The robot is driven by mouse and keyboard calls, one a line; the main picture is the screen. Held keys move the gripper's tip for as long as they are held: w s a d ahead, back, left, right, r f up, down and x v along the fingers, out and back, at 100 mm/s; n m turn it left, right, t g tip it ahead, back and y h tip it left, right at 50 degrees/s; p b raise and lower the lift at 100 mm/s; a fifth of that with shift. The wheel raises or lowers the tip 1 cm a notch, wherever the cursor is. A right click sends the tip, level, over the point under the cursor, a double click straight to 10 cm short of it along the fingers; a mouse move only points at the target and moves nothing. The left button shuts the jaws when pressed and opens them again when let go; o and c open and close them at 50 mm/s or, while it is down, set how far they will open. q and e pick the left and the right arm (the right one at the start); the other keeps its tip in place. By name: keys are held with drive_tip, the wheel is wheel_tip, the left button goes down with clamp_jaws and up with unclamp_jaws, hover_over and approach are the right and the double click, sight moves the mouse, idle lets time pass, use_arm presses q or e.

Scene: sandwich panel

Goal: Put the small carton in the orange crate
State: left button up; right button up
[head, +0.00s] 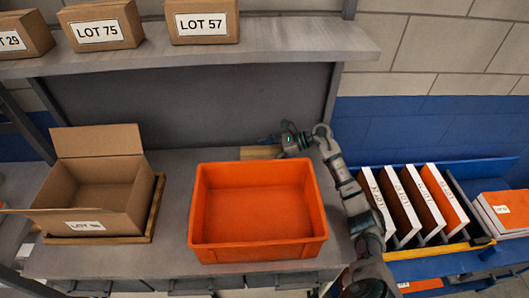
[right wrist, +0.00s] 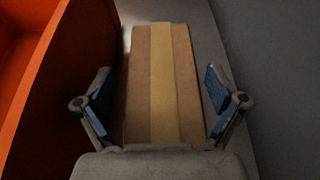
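The small carton (right wrist: 163,85) is tan with a lighter tape strip along its middle. In the head view it (head: 258,152) lies behind the orange crate, partly hidden by the crate's rim and my right gripper. The orange crate (head: 258,240) is empty on the grey bench; its wall (right wrist: 40,85) fills the left of the right wrist view. My right gripper (head: 272,140) is open, with its blue-padded fingers (right wrist: 160,90) on either side of the carton and small gaps showing. My left gripper is not in view.
An open cardboard box (head: 95,195) stands on a wooden tray (head: 155,215) at the left. A shelf (head: 290,40) with several LOT boxes hangs above the bench. A blue rack (head: 430,265) with upright binders is at the right. The bench is clear between box and crate.

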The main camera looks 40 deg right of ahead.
sight(277, 153)
drive_tip(key=shift+s+d+f, duration=0.1)
drive_tip(key=shift+d, duration=0.75)
drive_tip(key=shift+o, duration=0.3)
drive_tip(key=r+v, duration=0.1)
drive_tip(key=v, duration=1.4)
drive_tip(key=shift+a+b, duration=0.3)
drive_tip(key=shift+b, duration=0.15)
drive_tip(key=p+x, duration=0.1)
drive_tip(key=x, duration=1)
drive_tip(key=shift+s+a, duration=0.15)
drive_tip(key=shift+a, duration=0.15)
drive_tip(key=x, duration=0.3)
drive_tip(key=p+x, duration=0.1)
drive_tip(key=x, duration=0.1)
drive_tip(key=shift+w+f, duration=0.4)
drive_tip(key=shift+a, duration=0.15)
drive_tip(key=c, duration=1.4)
drive_tip(key=shift+r, duration=0.5)
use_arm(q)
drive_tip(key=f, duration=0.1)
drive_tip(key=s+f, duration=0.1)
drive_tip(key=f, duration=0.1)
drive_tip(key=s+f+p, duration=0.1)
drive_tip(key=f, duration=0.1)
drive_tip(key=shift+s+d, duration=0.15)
use_arm(e)
wheel_tip(277, 153, up, 17)
drive_tip(key=shift+f, duration=0.1)
